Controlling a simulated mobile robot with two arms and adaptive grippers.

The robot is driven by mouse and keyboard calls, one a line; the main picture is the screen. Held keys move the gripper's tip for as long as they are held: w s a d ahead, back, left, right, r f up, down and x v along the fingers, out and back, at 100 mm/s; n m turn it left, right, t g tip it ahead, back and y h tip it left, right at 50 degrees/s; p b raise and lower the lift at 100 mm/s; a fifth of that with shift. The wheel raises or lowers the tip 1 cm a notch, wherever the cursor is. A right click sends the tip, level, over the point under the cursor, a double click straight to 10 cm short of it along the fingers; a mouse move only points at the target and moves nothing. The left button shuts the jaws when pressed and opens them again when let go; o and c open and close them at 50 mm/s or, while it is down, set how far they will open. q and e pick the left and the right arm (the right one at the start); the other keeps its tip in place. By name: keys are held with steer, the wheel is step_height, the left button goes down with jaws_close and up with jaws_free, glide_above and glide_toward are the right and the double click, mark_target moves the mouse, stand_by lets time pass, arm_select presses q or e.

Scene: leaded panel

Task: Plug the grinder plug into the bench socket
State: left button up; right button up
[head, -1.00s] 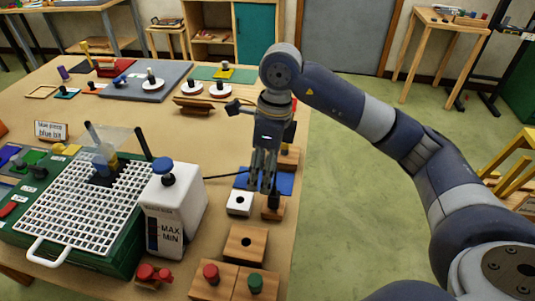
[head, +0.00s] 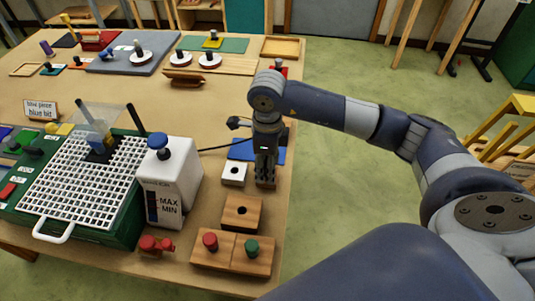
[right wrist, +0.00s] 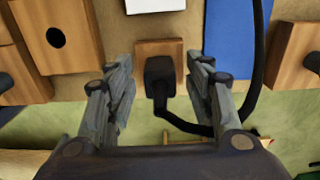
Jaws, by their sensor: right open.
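The black grinder plug (right wrist: 160,76) sits on a small wooden block (right wrist: 173,50) in the right wrist view; its black cable (right wrist: 258,75) loops to the right. My right gripper (right wrist: 160,88) is open, with its fingers on both sides of the plug and apart from it. In the head view the right gripper (head: 265,183) is low at that block, and the plug is hidden or too dark to tell. A white block with a dark hole (head: 234,173), which looks like the bench socket, stands just left of the gripper. My left gripper is not in view.
The grinder (head: 84,187) with its white grid and tank (head: 170,187) stands left. A holed wooden block (head: 241,213) and a base with red and green knobs (head: 231,254) are in front. A blue mat (head: 243,149) lies behind. The bench edge is close on the right.

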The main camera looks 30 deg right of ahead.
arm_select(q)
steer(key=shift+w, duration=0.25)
arm_select(e)
steer(key=shift+f, duration=0.1)
jaws_close()
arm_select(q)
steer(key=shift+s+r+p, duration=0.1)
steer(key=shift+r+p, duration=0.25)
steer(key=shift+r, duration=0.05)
arm_select(e)
steer(key=shift+r, duration=0.95)
stand_by(0.6)
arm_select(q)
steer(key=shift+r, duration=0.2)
arm_select(e)
steer(key=shift+r, duration=0.6)
